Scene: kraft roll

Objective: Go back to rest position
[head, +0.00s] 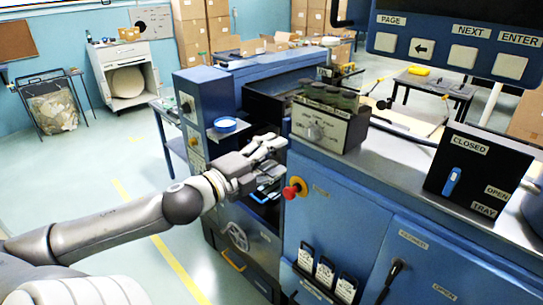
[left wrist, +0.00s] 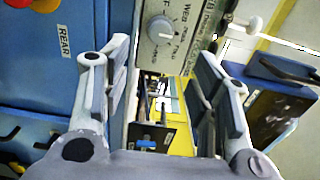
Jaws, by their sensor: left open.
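My left gripper (head: 272,150) reaches in from the left in the head view, in front of the gap in the blue machine (head: 340,215). Its fingers are apart and nothing is between them. In the left wrist view the two open fingers (left wrist: 163,60) frame the grey control box with a knob (left wrist: 168,28), which lies beyond them. I cannot tell whether the gripper touches the machine. My right gripper is in neither view.
A red knob (head: 291,191) sits close to the left gripper on the machine's front. A box with a blue switch (head: 452,184) and a button panel (head: 455,45) stand at the right.

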